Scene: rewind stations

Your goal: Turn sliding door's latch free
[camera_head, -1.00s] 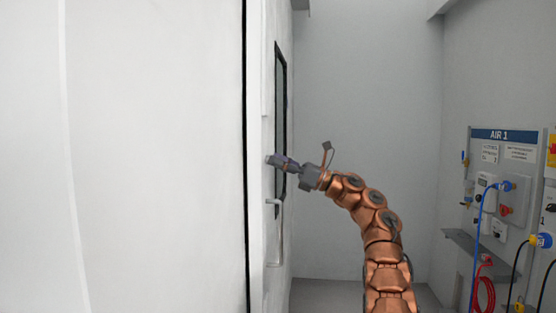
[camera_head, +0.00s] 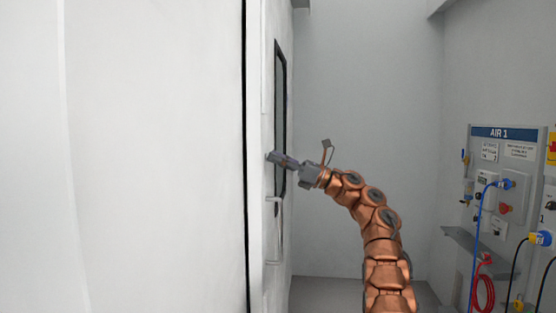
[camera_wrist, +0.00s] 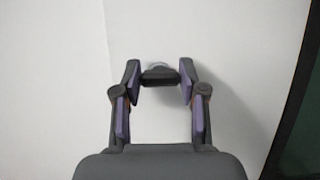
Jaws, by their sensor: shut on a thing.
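The white sliding door (camera_head: 268,85) stands at a steep angle in the head view, with a tall dark window and a vertical pull handle (camera_head: 281,235). My gripper (camera_head: 273,157) reaches the door face above the handle. In the wrist view my gripper (camera_wrist: 160,80) has its two purple-padded fingers on either side of the latch (camera_wrist: 159,76), a short dark bar lying crosswise on a round metal base. The fingers are shut on it. In the head view the latch is mostly hidden by the fingers.
A white wall or panel (camera_head: 150,150) fills the left of the head view. Bare floor shows at the back. The dark window edge (camera_wrist: 297,110) is right in the wrist view.

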